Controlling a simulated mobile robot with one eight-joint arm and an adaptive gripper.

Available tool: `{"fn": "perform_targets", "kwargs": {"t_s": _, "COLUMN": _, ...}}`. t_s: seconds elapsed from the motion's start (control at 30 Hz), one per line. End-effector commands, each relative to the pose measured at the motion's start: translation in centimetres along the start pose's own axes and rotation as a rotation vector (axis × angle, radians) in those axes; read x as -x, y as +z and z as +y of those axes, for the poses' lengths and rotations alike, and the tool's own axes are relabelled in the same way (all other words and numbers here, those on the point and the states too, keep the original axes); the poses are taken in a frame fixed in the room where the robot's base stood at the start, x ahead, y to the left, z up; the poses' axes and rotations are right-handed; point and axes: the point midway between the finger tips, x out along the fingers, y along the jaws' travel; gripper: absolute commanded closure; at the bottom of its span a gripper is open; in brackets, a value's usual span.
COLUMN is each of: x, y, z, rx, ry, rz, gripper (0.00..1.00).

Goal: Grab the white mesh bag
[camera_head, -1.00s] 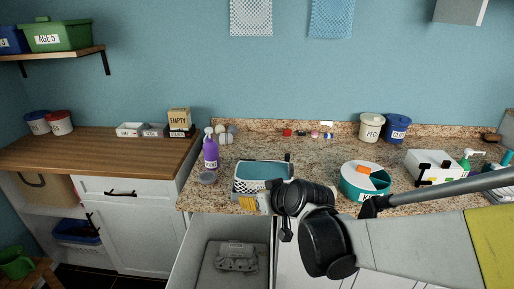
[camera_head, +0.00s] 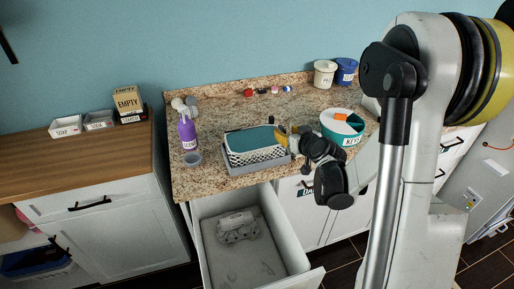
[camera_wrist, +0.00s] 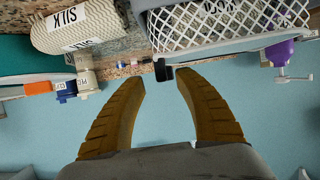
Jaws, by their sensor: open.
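My gripper (camera_wrist: 158,82) is open and empty in the wrist view, which shows the counter upside down. Its two yellow-brown fingers are spread apart. A white net-patterned item with a printed label (camera_wrist: 225,22) is at the top of that view, beyond the fingertips. In the head view, a white-and-dark netted item with a teal top (camera_head: 257,157) sits in a grey tray on the counter. My gripper (camera_head: 281,132) is at the tray's right end, apparently above it; contact cannot be told. No mesh bag on the wall is in view now.
A pale woven item labelled SILK (camera_wrist: 80,28) is close at upper left in the wrist view. A purple spray bottle (camera_head: 187,132) stands left of the tray, a teal-and-white round container (camera_head: 342,127) to the right. An open drawer (camera_head: 250,240) juts out below the counter.

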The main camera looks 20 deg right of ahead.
Motion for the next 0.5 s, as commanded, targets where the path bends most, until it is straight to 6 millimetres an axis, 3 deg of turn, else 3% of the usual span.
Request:
{"fn": "perform_targets", "kwargs": {"t_s": 0.33, "x": -4.5, "y": -0.3, "z": -0.2, "rx": 0.001, "ry": 0.0, "rz": 0.0, "gripper": 0.6}}
{"fn": "perform_targets", "kwargs": {"t_s": 0.5, "x": -5.3, "y": -0.5, "z": -0.3, "rx": 0.0, "ry": 0.0, "rz": 0.0, "gripper": 0.6}}
